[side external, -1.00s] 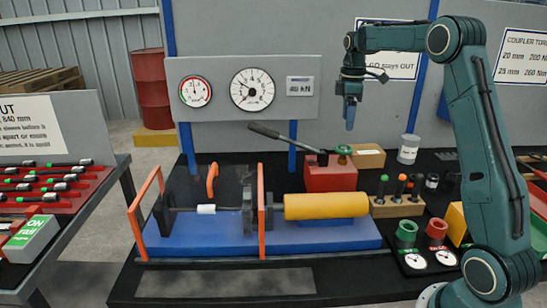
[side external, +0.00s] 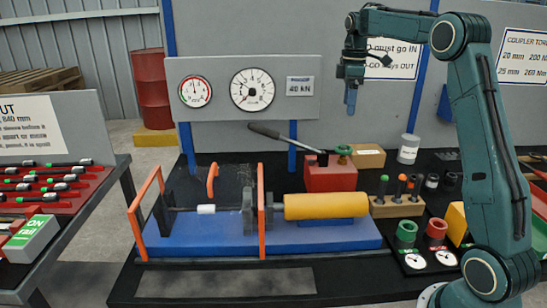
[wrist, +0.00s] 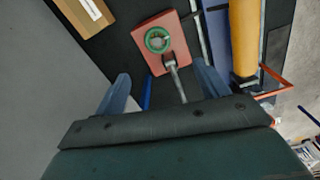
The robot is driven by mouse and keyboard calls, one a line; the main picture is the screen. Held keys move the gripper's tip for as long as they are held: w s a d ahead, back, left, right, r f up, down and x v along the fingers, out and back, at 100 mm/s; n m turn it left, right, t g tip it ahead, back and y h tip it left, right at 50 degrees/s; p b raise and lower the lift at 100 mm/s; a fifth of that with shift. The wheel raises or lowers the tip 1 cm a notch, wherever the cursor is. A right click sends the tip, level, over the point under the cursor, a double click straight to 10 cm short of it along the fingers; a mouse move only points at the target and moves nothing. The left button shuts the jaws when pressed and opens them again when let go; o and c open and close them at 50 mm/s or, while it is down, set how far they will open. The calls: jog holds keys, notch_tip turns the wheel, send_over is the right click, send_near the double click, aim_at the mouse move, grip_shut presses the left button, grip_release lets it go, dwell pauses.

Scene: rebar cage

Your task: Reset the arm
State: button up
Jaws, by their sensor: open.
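My gripper (side external: 351,98) hangs high above the bench, pointing down, with its teal arm raised at the right of the side view. In the wrist view my gripper's two blue-grey fingers (wrist: 165,88) stand wide apart with nothing between them. Below it is the red pump box (side external: 331,174) with a green knob (side external: 343,150) and a dark lever (side external: 285,138). The red box also shows in the wrist view (wrist: 147,33), well clear of the fingers.
A blue test rig (side external: 180,236) with a yellow cylinder (side external: 326,205) and orange guards lies across the bench. Behind stand two gauges (side external: 252,89) on a grey panel. A wooden block (side external: 397,206) with several tools is at the right. The air around my gripper is clear.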

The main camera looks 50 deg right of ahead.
jog(key=s+a+r+m+t, duration=0.1)
jog(key=s+a+r+m, duration=0.1)
jog(key=s+a, duration=0.45)
jog(key=s+a+r+m+t, duration=0.1)
jog(key=s+a+r, duration=0.2)
jog(key=a, duration=0.7)
jog(key=s+a+f+m+t, duration=0.1)
jog(key=s+a+f, duration=0.3)
jog(key=s, duration=0.4)
jog(key=s+a+f+m+t, duration=0.2)
jog(key=s+a+f, duration=0.2)
jog(key=s+a, duration=0.2)
jog(key=shift+s+a+f+m+t, duration=0.15)
jog(key=shift+s+a+m+t, duration=0.2)
jog(key=shift+s, duration=0.55)
